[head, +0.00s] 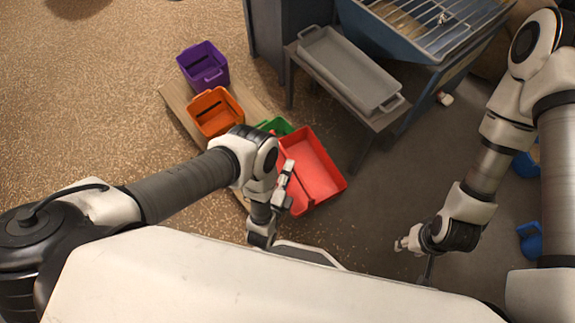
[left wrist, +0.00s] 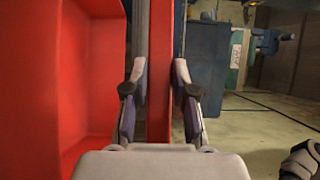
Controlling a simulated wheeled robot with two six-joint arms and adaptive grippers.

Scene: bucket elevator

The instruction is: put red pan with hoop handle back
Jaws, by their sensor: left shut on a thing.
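The red pan (head: 318,168) is an open, rectangular pan right of my left gripper in the head view. My left gripper (head: 286,184) is shut on its near-left side wall. In the left wrist view the pan's red inside (left wrist: 65,80) fills the left, and a narrow red wall (left wrist: 158,70) stands between the two fingers (left wrist: 160,95). I cannot make out the hoop handle, and my left arm hides part of the pan. My right gripper (head: 412,243) is at the lower right, away from the pan; its fingers are too small to judge.
A wooden board (head: 176,100) carries a purple bin (head: 203,66), an orange bin (head: 216,112) and a partly hidden green bin (head: 276,126). A grey tray (head: 350,70) lies on a dark machine ledge behind the pan. Blue items (head: 530,238) lie at right. Dark floor between is clear.

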